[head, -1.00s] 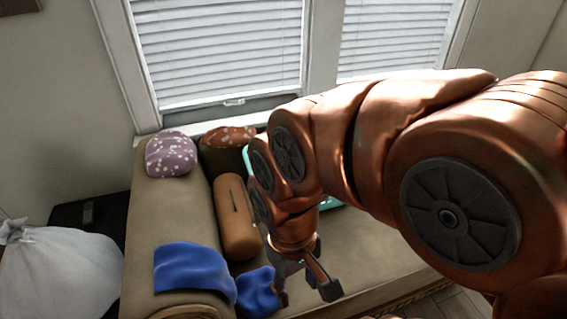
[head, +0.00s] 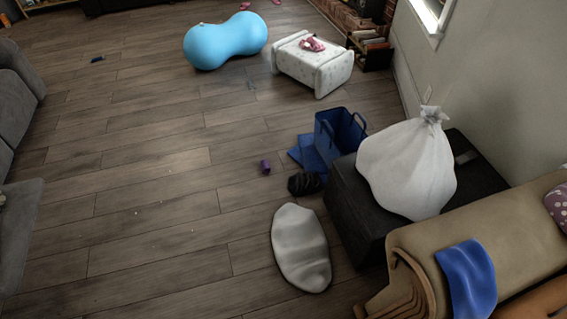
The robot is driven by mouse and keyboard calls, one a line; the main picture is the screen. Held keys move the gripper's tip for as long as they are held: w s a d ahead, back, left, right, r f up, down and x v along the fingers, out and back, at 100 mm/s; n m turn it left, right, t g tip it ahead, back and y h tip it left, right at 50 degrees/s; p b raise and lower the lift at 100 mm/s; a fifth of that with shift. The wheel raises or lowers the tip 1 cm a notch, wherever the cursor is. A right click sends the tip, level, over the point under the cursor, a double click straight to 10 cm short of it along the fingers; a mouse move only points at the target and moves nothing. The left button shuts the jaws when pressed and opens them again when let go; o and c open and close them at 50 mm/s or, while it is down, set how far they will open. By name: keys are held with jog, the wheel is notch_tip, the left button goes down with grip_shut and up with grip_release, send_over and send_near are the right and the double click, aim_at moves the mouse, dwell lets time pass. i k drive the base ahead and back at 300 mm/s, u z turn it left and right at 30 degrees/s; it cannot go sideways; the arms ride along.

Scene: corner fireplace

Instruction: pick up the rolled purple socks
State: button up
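A small purple roll (head: 265,167), which looks like the rolled socks, lies on the wooden floor near the middle of the head view. It is apart from the things around it, with a black crumpled item a little to its lower right. It is too small to make out any detail. My gripper and arm are outside the head view, so I cannot see whether the gripper is open or what is in it.
Right of the roll are a blue bin (head: 340,133), a black crumpled item (head: 304,183), a dark chest (head: 362,213) bearing a white bag (head: 408,168), and a sofa (head: 480,222). A pale oval cushion (head: 300,248) lies nearer. Floor (head: 150,215) to the left is clear.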

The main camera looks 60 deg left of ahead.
aim_at(265, 165)
jog(key=u, duration=2.2)
jog(key=k, duration=1.25)
jog(key=u, duration=0.55)
jog(key=i, duration=1.45)
jog(key=u, duration=0.6)
jog(key=i, duration=2)
jog(key=z, duration=0.25)
jog(key=i, duration=1.8)
jog(key=z, duration=0.7)
